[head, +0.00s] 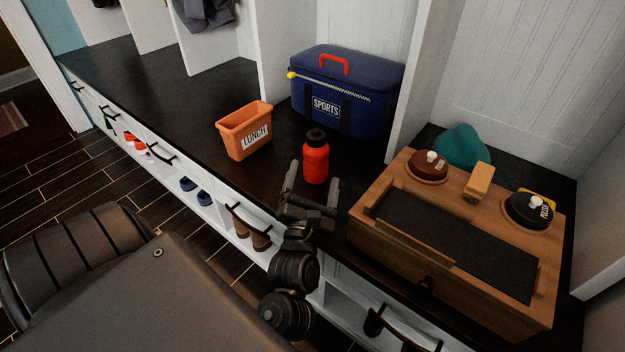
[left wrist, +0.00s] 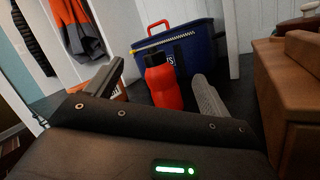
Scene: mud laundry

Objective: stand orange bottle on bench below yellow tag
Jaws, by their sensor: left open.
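The orange-red bottle (head: 316,158) with a black cap stands upright on the dark bench top (head: 200,98), in front of the blue bag. It also shows in the left wrist view (left wrist: 163,88), between and beyond the fingers. My left gripper (head: 314,174) is open and empty at the bench's front side, its fingertips pointing at the bottle's lower part. I cannot tell whether they touch it. A small yellow piece (head: 291,75) sits at the left end of the bag's zipper; another yellow patch (head: 545,194) shows behind the black lid at right. I cannot tell whether either is the tag.
The blue SPORTS bag (head: 346,88) stands behind the bottle. An orange LUNCH bin (head: 244,130) is to its left. A wooden box (head: 462,258) with brown and black lids fills the bench at right. A teal object (head: 463,145) lies behind it. The bench is clear at far left.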

